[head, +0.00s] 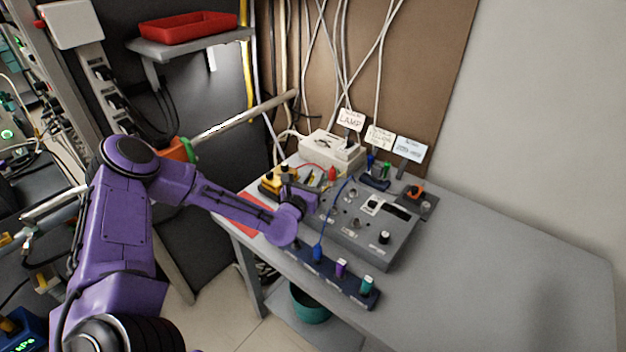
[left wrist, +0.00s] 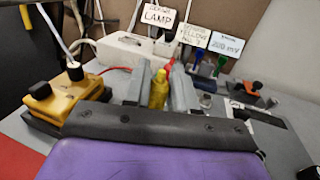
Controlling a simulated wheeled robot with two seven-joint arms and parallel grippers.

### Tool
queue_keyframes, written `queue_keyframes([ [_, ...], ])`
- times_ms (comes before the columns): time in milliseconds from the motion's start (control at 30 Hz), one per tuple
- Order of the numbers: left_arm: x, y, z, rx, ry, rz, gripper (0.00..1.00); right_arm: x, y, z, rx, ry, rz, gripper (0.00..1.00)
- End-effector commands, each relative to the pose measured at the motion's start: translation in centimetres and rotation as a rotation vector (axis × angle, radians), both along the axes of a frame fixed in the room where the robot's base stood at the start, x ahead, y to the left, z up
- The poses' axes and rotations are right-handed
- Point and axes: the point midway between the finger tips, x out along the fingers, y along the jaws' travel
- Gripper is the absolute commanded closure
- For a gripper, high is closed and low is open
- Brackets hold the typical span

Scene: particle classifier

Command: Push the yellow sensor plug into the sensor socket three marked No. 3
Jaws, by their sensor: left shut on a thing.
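My left gripper (head: 310,183) is over the table beside the grey control box (head: 362,222). In the left wrist view its two grey fingers (left wrist: 158,90) are shut on the yellow sensor plug (left wrist: 159,89), which stands roughly upright between them. In the head view the plug is small and partly hidden by the gripper. A card (left wrist: 190,41) reading yellow and No. 3 stands at the back. I cannot make out which opening is sensor socket three. The plug's lower end is hidden behind the gripper's body in the left wrist view. My right gripper is not in view.
A dark strip (head: 329,277) with blue, purple and teal plugs lies along the front edge. A yellow block (left wrist: 72,98) with black tops is left of the fingers. A white box (head: 331,152) and red plug (head: 333,174) are behind. The table's right side (head: 510,270) is clear.

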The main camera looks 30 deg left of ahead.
Motion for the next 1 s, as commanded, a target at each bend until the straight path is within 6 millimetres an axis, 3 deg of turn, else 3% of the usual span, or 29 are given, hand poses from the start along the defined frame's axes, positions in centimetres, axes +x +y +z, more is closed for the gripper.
queue_keyframes([
  [1000,0.02,-0.02,0.04,0.000,0.000,-0.001,1.00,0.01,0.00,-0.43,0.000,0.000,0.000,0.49],
])
